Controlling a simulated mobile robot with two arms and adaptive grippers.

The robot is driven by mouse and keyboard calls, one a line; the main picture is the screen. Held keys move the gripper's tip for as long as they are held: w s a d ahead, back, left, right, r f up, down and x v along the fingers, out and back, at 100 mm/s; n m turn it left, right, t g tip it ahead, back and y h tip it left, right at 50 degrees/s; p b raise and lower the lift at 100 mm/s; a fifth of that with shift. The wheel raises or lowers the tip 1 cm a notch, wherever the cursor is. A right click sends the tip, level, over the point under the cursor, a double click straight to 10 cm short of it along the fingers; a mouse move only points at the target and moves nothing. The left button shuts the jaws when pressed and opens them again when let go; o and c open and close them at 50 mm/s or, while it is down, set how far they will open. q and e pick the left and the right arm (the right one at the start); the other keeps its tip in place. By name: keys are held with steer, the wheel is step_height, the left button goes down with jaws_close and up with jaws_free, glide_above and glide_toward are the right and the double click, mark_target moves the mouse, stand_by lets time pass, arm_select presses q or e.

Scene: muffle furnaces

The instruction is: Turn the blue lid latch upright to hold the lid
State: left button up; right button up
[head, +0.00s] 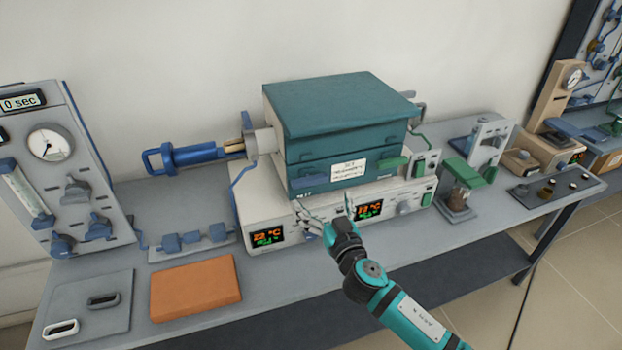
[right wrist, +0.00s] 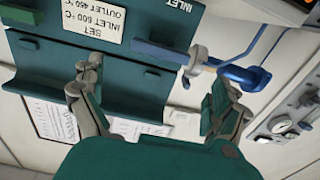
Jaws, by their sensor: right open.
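The blue lid latch (head: 309,184) is a short bar lying roughly flat across the left of the teal furnace's front (head: 330,150). It also shows in the right wrist view (right wrist: 160,53), where the furnace appears upside down. The furnace's lid (head: 340,103) is down. A green bar (head: 392,163) lies on the right of the front. My right gripper (head: 326,212) is open and empty, low in front of the furnace. In the right wrist view its spread fingers (right wrist: 155,82) point at the furnace, with the latch beyond the gap and apart from them. My left gripper is out of view.
The white base (head: 285,218) under the furnace carries two lit displays. A blue-handled tube fitting (head: 190,155) sticks out at the furnace's left. An orange block (head: 195,288) lies on the bench at front left. A jar with a green top (head: 460,185) stands to the right.

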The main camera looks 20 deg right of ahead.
mark_target(311, 182)
steer(key=w, duration=0.8)
steer(key=shift+w+a+p, duration=0.15)
steer(key=shift+w+p, duration=0.05)
steer(key=shift+p, duration=0.2)
steer(key=c, duration=0.9)
